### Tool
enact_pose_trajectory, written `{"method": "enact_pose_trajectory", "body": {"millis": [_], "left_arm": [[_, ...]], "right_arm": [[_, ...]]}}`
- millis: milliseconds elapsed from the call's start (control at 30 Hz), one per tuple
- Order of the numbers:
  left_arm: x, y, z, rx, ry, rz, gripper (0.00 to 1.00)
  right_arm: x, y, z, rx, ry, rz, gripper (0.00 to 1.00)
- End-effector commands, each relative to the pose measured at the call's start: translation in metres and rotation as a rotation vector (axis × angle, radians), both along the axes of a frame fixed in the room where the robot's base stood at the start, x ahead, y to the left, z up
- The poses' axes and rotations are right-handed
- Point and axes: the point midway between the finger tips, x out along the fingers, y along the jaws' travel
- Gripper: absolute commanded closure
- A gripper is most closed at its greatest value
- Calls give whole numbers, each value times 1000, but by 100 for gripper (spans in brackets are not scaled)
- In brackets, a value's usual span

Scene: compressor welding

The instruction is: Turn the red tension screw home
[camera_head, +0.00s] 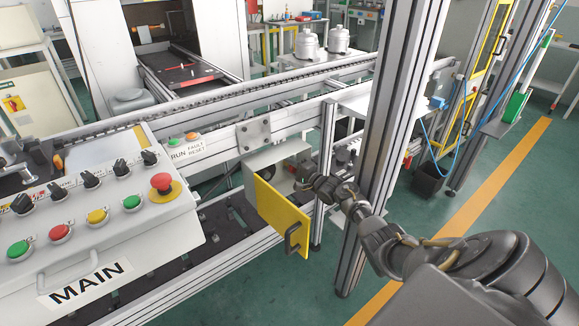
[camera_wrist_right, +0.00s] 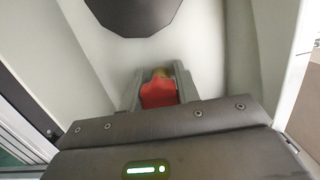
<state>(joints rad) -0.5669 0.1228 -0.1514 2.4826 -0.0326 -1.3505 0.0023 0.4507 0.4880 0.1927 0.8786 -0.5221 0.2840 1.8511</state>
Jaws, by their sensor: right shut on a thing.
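The red tension screw (camera_wrist_right: 160,93) shows in the right wrist view as a red head between the two fingers of my right gripper (camera_wrist_right: 160,92). The fingers are shut on it, one on each side. A small brass-coloured part shows just beyond the red head. In the head view my right gripper (camera_head: 308,186) reaches into a pale housing behind an open yellow door (camera_head: 281,217), and the screw is hidden there. My left gripper is not in view.
The yellow door with its dark handle (camera_head: 292,238) hangs open just left of my right arm. An aluminium post (camera_head: 385,130) stands close behind the arm. The MAIN control panel (camera_head: 110,215) is at the left. A dark round part (camera_wrist_right: 135,12) sits above the fingers.

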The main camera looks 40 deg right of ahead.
Motion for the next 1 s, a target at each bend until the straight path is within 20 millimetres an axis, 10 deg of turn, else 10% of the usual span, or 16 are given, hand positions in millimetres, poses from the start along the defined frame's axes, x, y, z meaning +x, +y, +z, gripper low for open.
{"method": "enact_pose_trajectory", "body": {"millis": [1000], "left_arm": [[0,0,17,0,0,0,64]], "right_arm": [[0,-2,5,710,-18,-4,100]]}}
